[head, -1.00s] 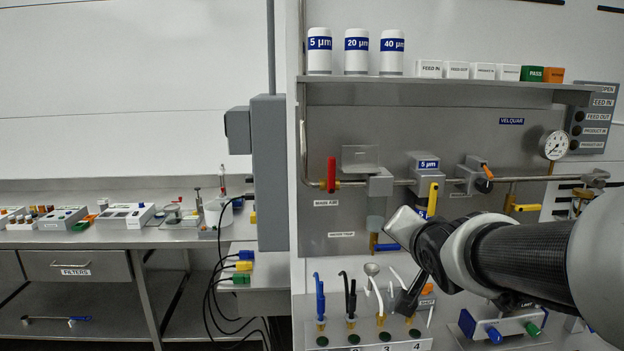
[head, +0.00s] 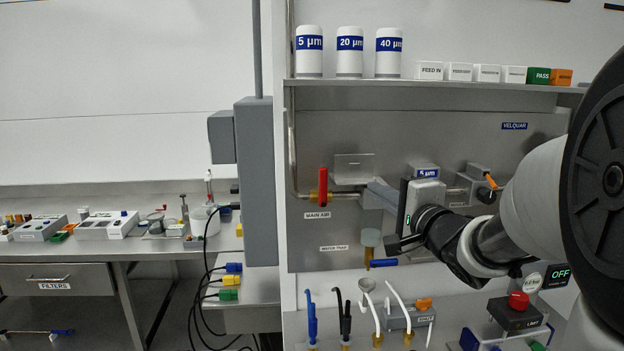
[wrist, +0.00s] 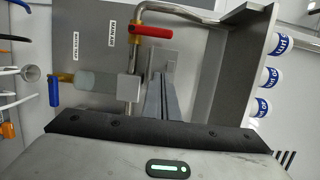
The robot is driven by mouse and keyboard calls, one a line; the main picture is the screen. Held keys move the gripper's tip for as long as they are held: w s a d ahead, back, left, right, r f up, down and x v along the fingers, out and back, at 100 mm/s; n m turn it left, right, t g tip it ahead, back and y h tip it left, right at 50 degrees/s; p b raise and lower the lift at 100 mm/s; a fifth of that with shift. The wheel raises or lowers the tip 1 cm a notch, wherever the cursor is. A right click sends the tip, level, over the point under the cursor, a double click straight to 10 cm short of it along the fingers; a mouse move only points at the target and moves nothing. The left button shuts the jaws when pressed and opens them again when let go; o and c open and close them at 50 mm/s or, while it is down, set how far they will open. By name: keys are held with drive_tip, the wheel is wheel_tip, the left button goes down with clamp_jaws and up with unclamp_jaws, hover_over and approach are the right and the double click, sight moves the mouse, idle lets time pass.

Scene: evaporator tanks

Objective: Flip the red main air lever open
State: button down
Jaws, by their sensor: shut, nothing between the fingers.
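The red main air lever (head: 323,187) stands upright in the head view, crosswise to the horizontal pipe, on a brass valve above the MAIN AIR label (head: 317,215). In the wrist view, turned on its side, the lever (wrist: 150,31) lies past the fingertips. My gripper (head: 370,188) is shut and empty. Its fingers point left toward the lever, at about the valve's height, with a gap between in the picture. In the wrist view the shut fingers (wrist: 161,75) point toward the panel beside the grey water trap block (wrist: 128,88). In the head view the fingers partly hide that block.
A bracket plate (head: 354,168) sits right of the lever. The water trap (head: 370,237) with a blue handle (head: 384,263) hangs below my gripper. A shelf (head: 430,84) with canisters runs above. The panel left of the lever is narrow, and a grey box (head: 256,180) stands beyond it.

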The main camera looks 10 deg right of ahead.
sight(323, 187)
drive_tip(key=x, duration=1)
drive_tip(key=shift+a, duration=2)
drive_tip(key=shift+w+r, duration=0.1)
drive_tip(key=shift+a, duration=0.1)
